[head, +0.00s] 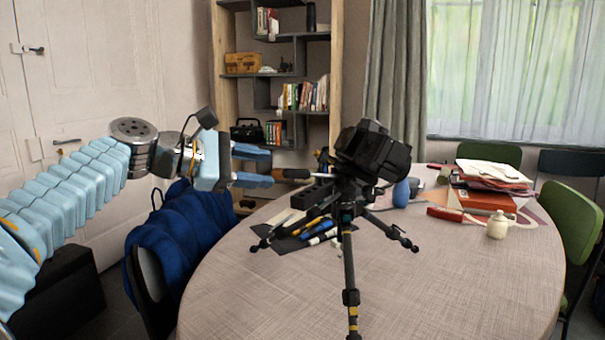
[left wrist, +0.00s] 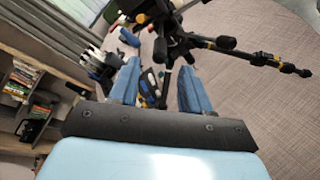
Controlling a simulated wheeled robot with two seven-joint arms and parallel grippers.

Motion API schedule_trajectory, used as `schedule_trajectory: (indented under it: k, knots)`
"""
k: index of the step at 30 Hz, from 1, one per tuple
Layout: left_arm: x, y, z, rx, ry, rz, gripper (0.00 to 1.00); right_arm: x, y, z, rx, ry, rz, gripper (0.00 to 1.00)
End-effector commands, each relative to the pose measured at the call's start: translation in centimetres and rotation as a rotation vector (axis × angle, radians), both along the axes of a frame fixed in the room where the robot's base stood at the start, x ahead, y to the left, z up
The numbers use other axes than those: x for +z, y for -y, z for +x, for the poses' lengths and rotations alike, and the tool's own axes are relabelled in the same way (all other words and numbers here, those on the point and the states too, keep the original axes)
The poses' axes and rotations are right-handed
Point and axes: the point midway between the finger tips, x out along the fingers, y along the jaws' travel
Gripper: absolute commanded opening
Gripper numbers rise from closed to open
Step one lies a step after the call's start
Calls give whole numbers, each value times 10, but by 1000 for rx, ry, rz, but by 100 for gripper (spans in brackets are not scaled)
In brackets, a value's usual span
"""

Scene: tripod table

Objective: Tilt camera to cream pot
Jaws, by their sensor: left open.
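A black camera (head: 372,148) sits on a tripod (head: 349,265) standing on the table, its body tilted. A dark handle with a brownish grip (head: 292,174) points left from the tripod head. My left gripper (head: 270,167) is open just left of the handle, its blue fingers level with the grip's end. In the left wrist view the open fingers (left wrist: 158,78) point towards the tripod head (left wrist: 172,22); I cannot tell whether the handle's end is between them. The small cream pot (head: 497,226) stands upright on the table at the right. My right gripper is not in view.
The round table (head: 440,290) is clear at front right. Pens and tools (head: 312,232) lie by the tripod legs. A blue vase (head: 401,194) stands behind. Red books and papers (head: 487,190) are stacked near the pot. Blue chair (head: 185,235) and green chair (head: 572,225) flank the table.

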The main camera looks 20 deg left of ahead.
Motion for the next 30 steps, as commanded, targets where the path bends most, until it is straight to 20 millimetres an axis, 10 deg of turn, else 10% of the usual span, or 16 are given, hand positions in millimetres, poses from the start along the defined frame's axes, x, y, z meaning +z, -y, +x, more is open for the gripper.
schedule_trajectory:
  k: [10,24,30]
  knots:
    - [-20,50,47,-2,-2,1,48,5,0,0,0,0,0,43]
    - [-24,61,58,1,0,1,48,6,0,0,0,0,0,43]
    - [-24,61,58,1,0,1,17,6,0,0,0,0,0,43]
